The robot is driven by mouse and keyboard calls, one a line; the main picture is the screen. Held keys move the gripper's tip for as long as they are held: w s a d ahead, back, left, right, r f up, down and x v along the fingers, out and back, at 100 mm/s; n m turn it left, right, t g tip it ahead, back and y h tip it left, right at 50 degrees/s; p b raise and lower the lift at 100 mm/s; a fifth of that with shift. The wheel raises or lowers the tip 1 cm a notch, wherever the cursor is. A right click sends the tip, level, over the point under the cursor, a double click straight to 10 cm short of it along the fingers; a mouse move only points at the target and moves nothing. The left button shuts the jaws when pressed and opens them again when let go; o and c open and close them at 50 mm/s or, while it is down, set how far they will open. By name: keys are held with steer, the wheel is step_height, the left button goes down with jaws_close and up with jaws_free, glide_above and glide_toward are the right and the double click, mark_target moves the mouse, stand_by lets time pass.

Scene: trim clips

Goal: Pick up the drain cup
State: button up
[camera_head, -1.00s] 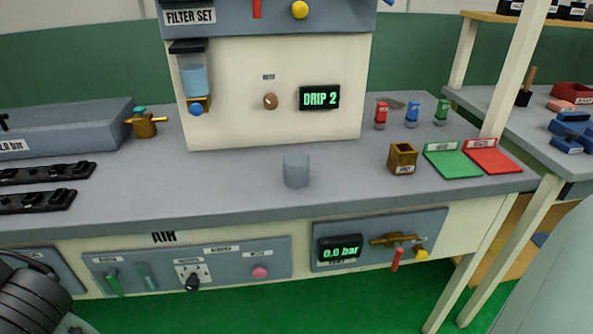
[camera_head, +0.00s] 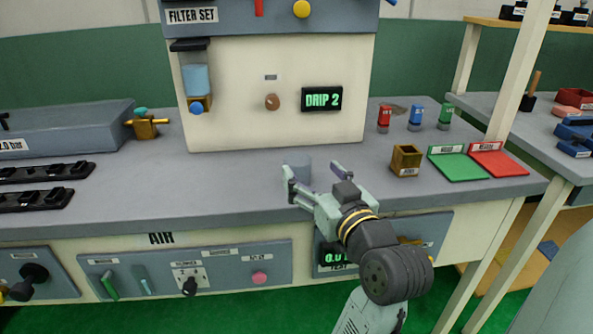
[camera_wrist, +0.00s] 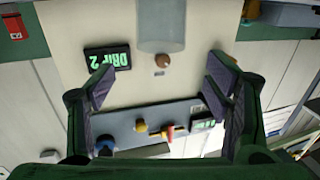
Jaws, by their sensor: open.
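The drain cup (camera_head: 299,164) is a small translucent grey-blue cup standing on the grey bench top in front of the cream panel. In the head view its lower part is hidden by my gripper (camera_head: 308,181). In the wrist view a pale translucent shape, which looks like the cup (camera_wrist: 162,25), shows at the top middle. My gripper is open and empty, at the near side of the cup. In the wrist view its two fingers (camera_wrist: 160,76) stand wide apart, with the cup shape above the gap between them. I cannot tell whether a finger touches the cup.
The cream panel with the DRIP 2 display (camera_head: 322,98) and a brown knob (camera_head: 272,102) rises behind the cup. To the right are a brass-coloured box (camera_head: 406,160), a green tray (camera_head: 460,166) and a red tray (camera_head: 498,162).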

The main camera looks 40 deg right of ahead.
mark_target(296, 157)
steer(key=x, duration=0.3)
steer(key=shift+w, duration=0.15)
steer(key=shift+f+p+x, duration=0.2)
steer(key=shift+p+x, duration=0.3)
steer(key=shift+x, duration=0.8)
steer(key=shift+f+p+x, duration=0.25)
steer(key=shift+p+x, duration=0.2)
steer(key=shift+x, duration=0.85)
steer(key=shift+c, duration=0.4)
steer(key=shift+a, duration=0.1)
steer(key=c, duration=1.2)
